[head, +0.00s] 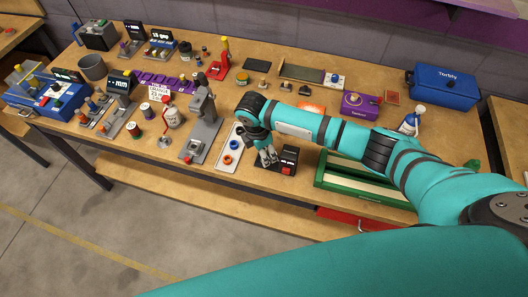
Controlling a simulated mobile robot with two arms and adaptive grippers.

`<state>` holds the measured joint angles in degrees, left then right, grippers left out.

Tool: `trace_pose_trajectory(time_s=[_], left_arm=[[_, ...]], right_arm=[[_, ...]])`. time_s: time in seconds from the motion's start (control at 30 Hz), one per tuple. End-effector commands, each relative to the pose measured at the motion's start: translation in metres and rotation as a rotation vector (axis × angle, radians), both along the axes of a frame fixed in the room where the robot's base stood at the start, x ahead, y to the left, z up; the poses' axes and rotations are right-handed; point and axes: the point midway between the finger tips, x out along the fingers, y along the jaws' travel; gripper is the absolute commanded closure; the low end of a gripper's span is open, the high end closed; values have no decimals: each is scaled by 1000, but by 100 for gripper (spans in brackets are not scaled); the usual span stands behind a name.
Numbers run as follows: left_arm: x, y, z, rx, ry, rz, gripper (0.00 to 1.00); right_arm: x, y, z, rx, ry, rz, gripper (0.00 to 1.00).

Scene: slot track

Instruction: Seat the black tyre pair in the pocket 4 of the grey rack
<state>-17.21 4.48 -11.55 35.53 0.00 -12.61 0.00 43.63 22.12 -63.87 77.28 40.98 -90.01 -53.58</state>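A pale grey tray (221,164) lies near the front edge of the bench, with a blue ring (236,144) and an orange ring (228,159) on it. I cannot tell for sure that it is the grey rack, and its pocket numbers are not readable. My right gripper (268,157) points down just right of this tray, beside a black device with a red part (286,168). Its fingers are too small to show whether they are open or shut. I cannot make out a black tyre pair. My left gripper is out of view.
A grey press-like stand (205,127) is left of the tray. A green-framed tray (362,184) lies to the right, under my arm. A purple box (360,106), a blue toolbox (443,87) and a white bottle (410,122) stand farther back. The left bench is crowded.

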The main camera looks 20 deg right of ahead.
Motion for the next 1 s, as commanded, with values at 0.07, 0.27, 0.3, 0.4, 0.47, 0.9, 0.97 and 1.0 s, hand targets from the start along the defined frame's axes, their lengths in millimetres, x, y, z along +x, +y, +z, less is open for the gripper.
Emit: trace_pose_trajectory(time_s=[0.07,0.27,0.3,0.4,0.47,0.9,0.97,1.0], left_arm=[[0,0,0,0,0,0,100],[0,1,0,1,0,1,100],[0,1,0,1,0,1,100],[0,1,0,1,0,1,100],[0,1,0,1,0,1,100],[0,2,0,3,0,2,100],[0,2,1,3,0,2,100],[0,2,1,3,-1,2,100]], right_arm=[[0,0,-2,1,-1,1,52],[0,0,-2,1,-2,1,56],[0,0,-2,1,-1,1,61],[0,0,-2,1,-1,1,74],[0,0,-2,1,-1,1,82],[0,0,-1,1,-2,0,100],[0,0,-1,1,-1,0,100],[0,0,0,1,-1,0,100]])
